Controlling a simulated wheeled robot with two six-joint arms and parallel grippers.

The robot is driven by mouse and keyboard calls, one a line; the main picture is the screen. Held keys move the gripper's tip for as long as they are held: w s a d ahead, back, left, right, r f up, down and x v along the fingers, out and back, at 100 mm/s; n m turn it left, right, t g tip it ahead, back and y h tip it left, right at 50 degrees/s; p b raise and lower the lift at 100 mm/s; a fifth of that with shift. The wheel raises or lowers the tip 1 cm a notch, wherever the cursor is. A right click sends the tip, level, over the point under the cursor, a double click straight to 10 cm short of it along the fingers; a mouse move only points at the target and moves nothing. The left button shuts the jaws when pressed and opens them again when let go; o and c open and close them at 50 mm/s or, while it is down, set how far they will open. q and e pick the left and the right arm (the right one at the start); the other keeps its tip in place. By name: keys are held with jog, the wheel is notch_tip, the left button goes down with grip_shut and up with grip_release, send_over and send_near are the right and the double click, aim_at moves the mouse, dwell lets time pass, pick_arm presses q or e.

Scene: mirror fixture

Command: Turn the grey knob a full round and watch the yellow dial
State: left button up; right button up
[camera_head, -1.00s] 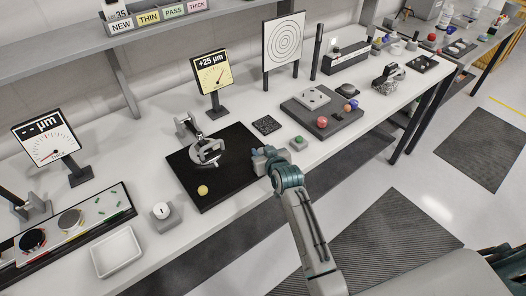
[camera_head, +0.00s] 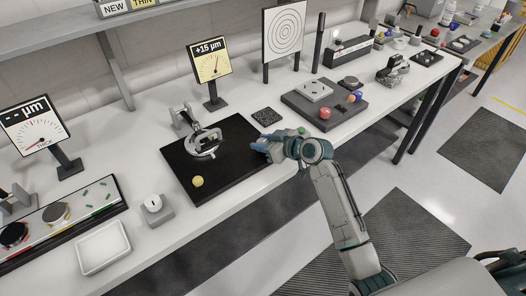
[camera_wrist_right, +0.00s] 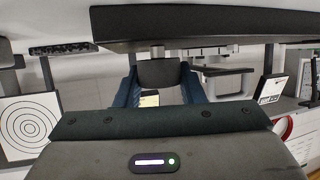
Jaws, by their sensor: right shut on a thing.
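The yellow dial (camera_head: 211,65) stands on a post behind the black plate (camera_head: 232,170) and reads +15 µm. A round metal mirror mount (camera_head: 203,145) sits on the plate, with a small yellow ball (camera_head: 197,181) near the front. My right gripper (camera_head: 266,146) is at the plate's right edge. In the right wrist view, its blue fingers (camera_wrist_right: 160,88) are shut on the dark grey knob (camera_wrist_right: 160,72), which joins the plate by a short shaft. In the head view the gripper hides the knob. My left gripper is out of view.
A white tray (camera_head: 103,247) and a small white-knobbed box (camera_head: 154,207) stand at the left. A target board (camera_head: 284,38) stands behind.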

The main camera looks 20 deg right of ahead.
jog(key=n+g+y+b, duration=0.1)
jog(key=b, duration=0.1)
jog(key=n+g+y+b, duration=0.1)
jog(key=n+b, duration=0.1)
jog(key=shift+f+b, duration=0.35)
jog(key=shift+f, duration=0.05)
jog(key=n+g+y+b, duration=0.2)
jog(key=b, duration=0.1)
jog(key=shift+r+g, duration=0.2)
jog(key=shift+g, duration=0.1)
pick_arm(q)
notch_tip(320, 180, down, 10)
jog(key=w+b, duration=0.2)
pick_arm(e)
jog(key=shift+n+g+y, duration=0.3)
jog(key=shift+n+g, duration=0.2)
jog(key=shift+n, duration=0.1)
jog(key=shift+r+n+g+y+b, duration=0.1)
jog(key=shift+n+g+y+b, duration=0.2)
jog(key=shift+n+g+b, duration=0.8)
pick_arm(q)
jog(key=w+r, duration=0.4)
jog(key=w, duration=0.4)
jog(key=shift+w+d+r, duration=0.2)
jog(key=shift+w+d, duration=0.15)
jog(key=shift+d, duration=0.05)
pick_arm(e)
jog(key=shift+g, duration=0.3)
jog(key=o, duration=1)
jog(key=shift+r, duration=0.1)
